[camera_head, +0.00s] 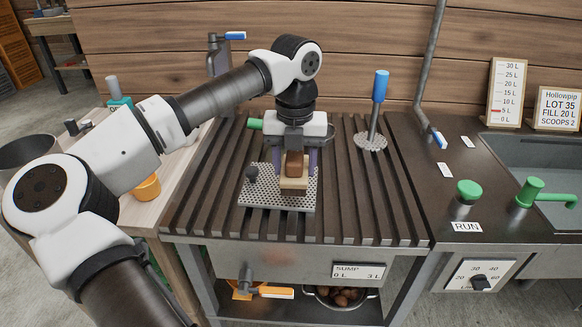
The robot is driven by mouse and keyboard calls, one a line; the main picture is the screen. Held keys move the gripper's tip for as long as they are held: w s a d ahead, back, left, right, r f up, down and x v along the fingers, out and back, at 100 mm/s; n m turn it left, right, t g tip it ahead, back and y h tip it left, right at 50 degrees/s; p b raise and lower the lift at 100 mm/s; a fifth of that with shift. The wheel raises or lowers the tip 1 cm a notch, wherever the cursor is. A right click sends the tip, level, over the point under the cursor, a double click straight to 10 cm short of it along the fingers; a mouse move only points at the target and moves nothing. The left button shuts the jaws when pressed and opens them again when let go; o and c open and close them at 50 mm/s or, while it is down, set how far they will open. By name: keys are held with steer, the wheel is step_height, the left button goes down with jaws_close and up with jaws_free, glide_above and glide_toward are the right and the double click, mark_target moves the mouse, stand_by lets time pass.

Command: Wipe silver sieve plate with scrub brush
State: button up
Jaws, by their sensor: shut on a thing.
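The silver sieve plate (254,196) is a square, perforated metal sheet lying on the dark slatted rack (350,215), with a small dark knob at its left side. My gripper (296,163) points down over the plate, its purple fingers shut on the scrub brush (294,181). The brush has a brown grip on top and a pale wooden block with darker bristles below. It is over the front right part of the plate. The bristles seem to be at the plate's surface, but I cannot tell whether they touch it.
A blue-handled tool with a perforated round disc (371,141) stands on the rack at the right. A green-handled object (255,124) shows behind my gripper. An orange cup (146,187) is on the left table. A sink (545,150) and a green button (468,190) are at the right.

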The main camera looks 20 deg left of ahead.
mark_target(295, 154)
steer(key=shift+r+p, duration=0.9)
steer(key=shift+r, duration=0.8)
